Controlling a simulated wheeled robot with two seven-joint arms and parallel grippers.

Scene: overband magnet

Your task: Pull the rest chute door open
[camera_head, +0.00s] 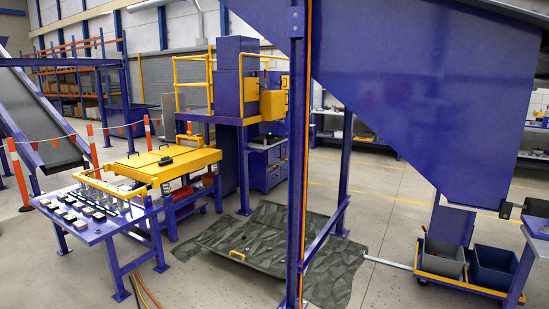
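A large blue sloped chute (420,85) fills the upper right and narrows toward its lower end. A small dark part (506,210) shows at its lower right edge; I cannot tell if it is a handle or latch. No door that I can clearly identify as the rest chute door shows, so I cannot tell whether it is open or shut. Below the chute end, a grey bin (444,259) and a dark blue bin (493,267) stand on a low yellow cart (462,285). Neither of my grippers is in view.
A blue post (297,150) stands in the middle foreground. A crumpled dark mat (330,265) lies on the floor around it. A blue table (95,222) with small parts and a yellow-topped machine (165,160) stand at left.

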